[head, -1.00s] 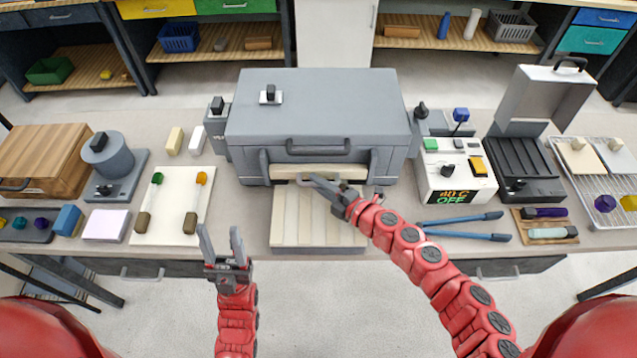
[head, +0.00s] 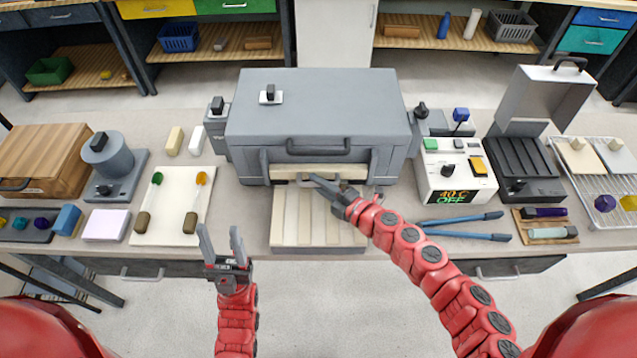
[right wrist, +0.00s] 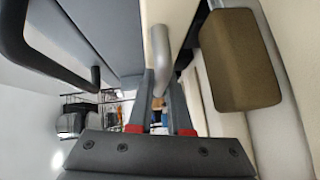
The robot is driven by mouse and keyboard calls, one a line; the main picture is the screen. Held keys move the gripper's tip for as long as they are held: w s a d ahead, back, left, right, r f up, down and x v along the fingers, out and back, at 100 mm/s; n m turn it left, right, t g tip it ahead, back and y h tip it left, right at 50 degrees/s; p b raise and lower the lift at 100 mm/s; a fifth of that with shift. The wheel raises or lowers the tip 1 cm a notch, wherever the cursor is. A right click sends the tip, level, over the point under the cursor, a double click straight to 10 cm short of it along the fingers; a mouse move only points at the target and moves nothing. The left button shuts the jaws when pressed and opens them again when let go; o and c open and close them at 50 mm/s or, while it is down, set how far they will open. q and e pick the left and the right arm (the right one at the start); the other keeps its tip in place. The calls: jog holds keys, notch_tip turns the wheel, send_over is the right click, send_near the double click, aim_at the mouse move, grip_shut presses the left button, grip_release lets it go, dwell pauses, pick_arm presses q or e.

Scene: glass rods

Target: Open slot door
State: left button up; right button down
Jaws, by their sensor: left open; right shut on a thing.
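The slot door is a cream panel (head: 345,170) low on the front of the big grey furnace (head: 315,105). My right gripper (head: 318,182) is in front of it. In the right wrist view, my right gripper (right wrist: 160,90) is shut on a metal bar handle (right wrist: 158,50), which stands out from a cream surface. In the head view the gripper partly hides this handle. My left gripper (head: 220,232) is open and empty, in front of the table's edge and apart from everything.
A ribbed cream tray (head: 290,237) lies below the slot. A black handle (head: 318,148) sits above the slot door. A control box (head: 455,170) and blue-handled tongs (head: 460,220) lie to the right. A white board (head: 170,225) with two rods lies left.

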aim_at(319, 175)
dwell(0.4)
notch_tip(319, 175, up, 4)
jog(key=p, duration=0.2)
jog(key=shift+r+p, duration=0.2)
jog(key=shift+p, duration=0.15)
jog(key=shift+f, duration=0.1)
jog(key=c, duration=0.8)
grip_release()
jog(key=shift+c, duration=0.2)
jog(key=shift+d, duration=0.15)
